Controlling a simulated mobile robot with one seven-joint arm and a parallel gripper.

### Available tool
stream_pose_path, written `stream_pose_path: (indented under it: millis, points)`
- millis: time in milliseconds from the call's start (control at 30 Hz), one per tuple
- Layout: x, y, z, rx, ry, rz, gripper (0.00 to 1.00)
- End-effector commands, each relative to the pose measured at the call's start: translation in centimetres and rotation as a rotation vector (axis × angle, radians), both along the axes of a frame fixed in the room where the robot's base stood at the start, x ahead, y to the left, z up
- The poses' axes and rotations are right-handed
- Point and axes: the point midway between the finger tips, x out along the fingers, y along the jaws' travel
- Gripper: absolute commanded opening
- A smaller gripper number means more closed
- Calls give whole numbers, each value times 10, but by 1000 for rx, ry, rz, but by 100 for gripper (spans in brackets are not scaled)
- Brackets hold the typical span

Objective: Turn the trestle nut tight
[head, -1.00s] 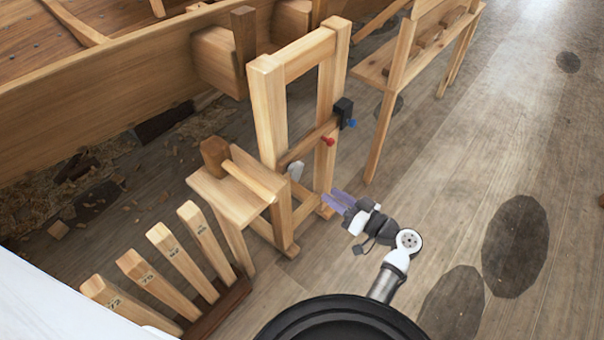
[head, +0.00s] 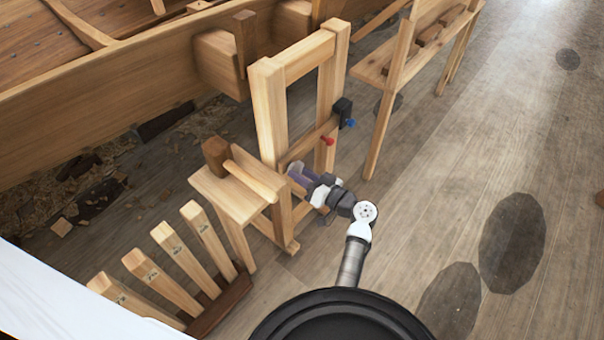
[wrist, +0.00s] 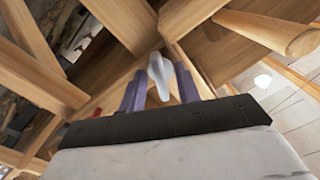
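The trestle nut (wrist: 158,72), a pale grey winged piece, shows in the wrist view under the wooden frame. In the head view it is largely covered by my fingers at the trestle (head: 270,110). My gripper (head: 297,174) has reached in low between the trestle's posts, beside the small wooden table part. In the wrist view the purple fingers of my gripper (wrist: 159,88) are apart, one on each side of the nut. I see a gap on both sides, so the gripper does not look closed on it.
A red knob (head: 328,141) and a black clamp (head: 343,110) with a blue knob (head: 351,123) sit on the trestle above my gripper. A rack of numbered wooden pieces (head: 222,303) stands at front left. A bench (head: 372,68) stands behind right. The floor at right is open.

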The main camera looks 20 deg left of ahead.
Motion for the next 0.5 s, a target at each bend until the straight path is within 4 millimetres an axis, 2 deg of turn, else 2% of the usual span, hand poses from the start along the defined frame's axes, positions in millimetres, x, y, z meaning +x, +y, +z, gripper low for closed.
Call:
stream_pose_path:
  millis: [33, 200, 500]
  points:
    - [0, 0, 0, 0, 0, 0, 26]
    - [0, 0, 0, 0, 0, 0, 4]
    - [0, -1, 0, 13, 36, 0, 3]
